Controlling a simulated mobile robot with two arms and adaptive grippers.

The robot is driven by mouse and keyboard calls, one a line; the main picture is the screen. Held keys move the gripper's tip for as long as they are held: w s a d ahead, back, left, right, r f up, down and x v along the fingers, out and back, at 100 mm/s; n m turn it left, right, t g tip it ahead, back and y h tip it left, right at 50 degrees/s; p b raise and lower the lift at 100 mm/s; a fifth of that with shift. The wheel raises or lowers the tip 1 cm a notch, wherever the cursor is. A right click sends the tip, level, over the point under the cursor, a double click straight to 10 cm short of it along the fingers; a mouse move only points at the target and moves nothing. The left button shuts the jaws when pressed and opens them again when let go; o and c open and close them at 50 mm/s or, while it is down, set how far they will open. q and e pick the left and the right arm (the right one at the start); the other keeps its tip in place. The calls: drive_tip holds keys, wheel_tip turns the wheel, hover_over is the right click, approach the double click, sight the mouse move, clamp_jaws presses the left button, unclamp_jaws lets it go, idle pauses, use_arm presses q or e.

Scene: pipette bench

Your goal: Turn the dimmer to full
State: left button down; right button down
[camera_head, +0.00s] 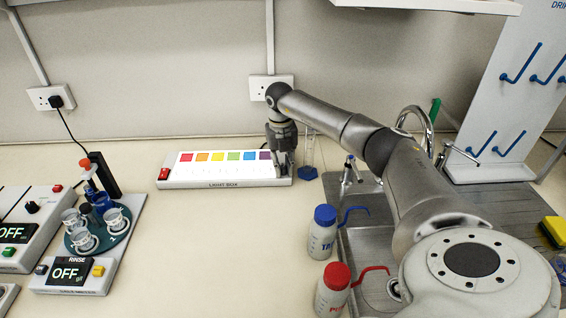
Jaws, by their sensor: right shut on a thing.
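The light box (225,185) lies at the back of the bench, its white top bright under a row of coloured squares. A red switch (164,173) sits at its left end. My right gripper (284,164) points down at the right end of the box and is shut on the dimmer there. The dimmer itself is hidden behind the fingers, so its setting cannot be read. My left gripper is out of view.
A blue-based cylinder (308,158) stands just right of my gripper. A blue-capped bottle (322,232) and a red-capped bottle (332,290) stand by the sink under my right arm. A rinse unit (115,245) is at left. The middle bench is clear.

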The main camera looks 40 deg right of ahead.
drive_tip(key=shift+r+m, duration=0.1)
drive_tip(key=shift+m, duration=0.9)
drive_tip(key=shift+w+p, duration=0.1)
drive_tip(key=shift+p, duration=0.2)
drive_tip(key=c, duration=1.3)
unclamp_jaws()
wheel_tip(320, 180, up, 12)
drive_tip(key=shift+w+a+f, duration=0.1)
drive_tip(key=shift+a, duration=0.05)
